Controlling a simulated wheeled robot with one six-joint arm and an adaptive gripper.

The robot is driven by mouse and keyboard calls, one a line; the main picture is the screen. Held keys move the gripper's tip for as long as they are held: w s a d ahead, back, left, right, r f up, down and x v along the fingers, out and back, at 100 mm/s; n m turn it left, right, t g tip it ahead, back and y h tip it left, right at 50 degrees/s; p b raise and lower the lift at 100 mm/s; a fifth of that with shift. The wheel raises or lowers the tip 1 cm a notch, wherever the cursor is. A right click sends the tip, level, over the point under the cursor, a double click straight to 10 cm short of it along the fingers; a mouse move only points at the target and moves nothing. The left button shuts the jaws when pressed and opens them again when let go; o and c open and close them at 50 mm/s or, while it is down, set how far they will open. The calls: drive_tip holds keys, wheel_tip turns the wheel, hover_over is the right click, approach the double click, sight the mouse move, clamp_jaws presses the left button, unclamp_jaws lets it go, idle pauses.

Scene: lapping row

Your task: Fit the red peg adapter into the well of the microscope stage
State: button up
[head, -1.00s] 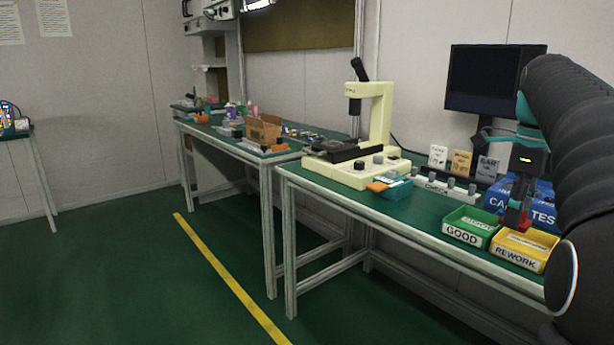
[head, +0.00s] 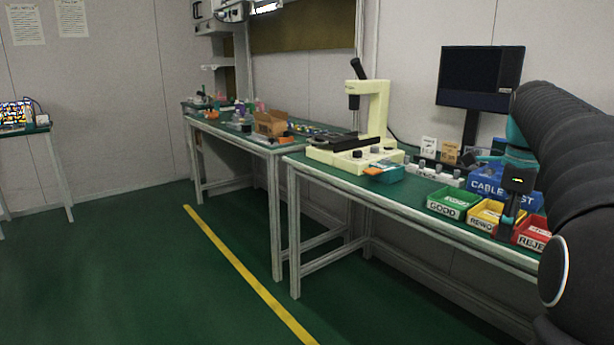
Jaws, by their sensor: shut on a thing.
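The cream microscope (head: 374,115) stands on the near green bench. Its dark stage (head: 352,142) sits low at its front left; the well is too small to make out. My gripper (head: 507,222) is at the right, pointing down in front of the yellow and red bins, well to the right of the stage. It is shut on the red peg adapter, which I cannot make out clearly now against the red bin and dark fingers.
Green (head: 454,203), yellow (head: 485,213) and red (head: 530,232) bins line the bench's front right. A blue bin (head: 487,182) is behind them. A teal box (head: 385,173) and a row of knobs (head: 436,172) lie between microscope and bins. The monitor (head: 480,78) stands behind.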

drive_tip(key=w+a+f+n, duration=0.3)
drive_tip(key=f+n, duration=0.1)
drive_tip(key=f, duration=0.4)
drive_tip(key=w+a+f+n, duration=0.3)
drive_tip(key=f+n, duration=0.1)
drive_tip(key=f, duration=0.3)
drive_tip(key=w+a+f+n, duration=0.3)
drive_tip(key=f+n, duration=0.1)
drive_tip(key=f, duration=0.4)
drive_tip(key=s+a+f+n, duration=0.3)
drive_tip(key=a+f+n, duration=0.3)
drive_tip(key=f, duration=0.6)
drive_tip(key=s+a+f+n, duration=0.3)
drive_tip(key=a+f+n, duration=0.3)
drive_tip(key=f, duration=0.5)
drive_tip(key=shift+a+f+n, duration=0.35)
drive_tip(key=shift+n, duration=0.75)
drive_tip(key=shift+a, duration=0.15)
